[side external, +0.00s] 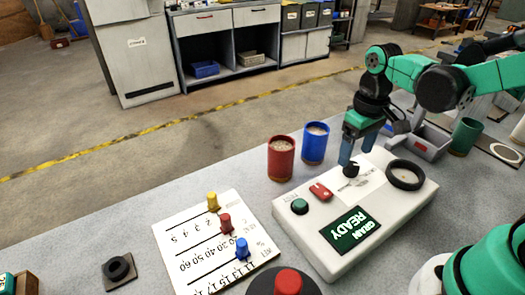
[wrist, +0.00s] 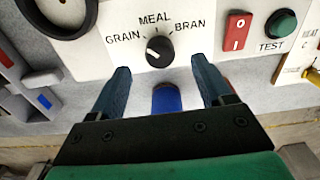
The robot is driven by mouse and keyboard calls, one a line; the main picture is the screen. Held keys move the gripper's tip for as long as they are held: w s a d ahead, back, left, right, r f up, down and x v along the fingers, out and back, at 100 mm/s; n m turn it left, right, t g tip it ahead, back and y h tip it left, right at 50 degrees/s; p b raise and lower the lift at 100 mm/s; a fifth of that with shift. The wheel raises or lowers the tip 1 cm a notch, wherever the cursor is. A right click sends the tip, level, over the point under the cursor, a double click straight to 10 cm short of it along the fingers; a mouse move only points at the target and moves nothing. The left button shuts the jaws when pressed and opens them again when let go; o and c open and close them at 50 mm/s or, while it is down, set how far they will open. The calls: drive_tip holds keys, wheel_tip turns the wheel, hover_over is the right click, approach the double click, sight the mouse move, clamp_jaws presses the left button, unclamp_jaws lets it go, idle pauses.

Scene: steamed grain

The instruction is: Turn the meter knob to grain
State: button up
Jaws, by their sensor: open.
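The meter (side external: 418,215) is a white box on the table. Its small black knob (side external: 351,170) also shows in the wrist view (wrist: 160,51), with GRAIN printed at its left, MEAL above and BRAN at its right. A pale mark on the knob's left part seems to face GRAIN; its exact angle is hard to tell. The meter's green display (side external: 345,230) reads GRAIN READY. My gripper (side external: 346,160) is over the meter at the knob. In the wrist view its two blue fingers (wrist: 160,68) are apart, just below the knob's sides, with nothing held.
A red cup (side external: 281,160) and a blue cup (side external: 313,143) stand beside the meter. A red switch (side external: 321,191), a green TEST button (side external: 300,206) and a black ring (side external: 405,175) are on its top. A slider board (side external: 180,240) lies at left.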

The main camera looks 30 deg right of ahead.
drive_tip(key=shift+r, duration=0.95)
drive_tip(key=shift+s+a+r+t, duration=0.2)
drive_tip(key=shift+a+r+t, duration=0.4)
drive_tip(key=shift+t, duration=0.6)
drive_tip(key=shift+s+a+r+t, duration=0.15)
drive_tip(key=shift+a+r+t, duration=0.45)
drive_tip(key=shift+t, duration=0.6)
drive_tip(key=shift+s+a+r+t, duration=0.2)
drive_tip(key=shift+a+r+t, duration=0.4)
drive_tip(key=shift+t, duration=0.6)
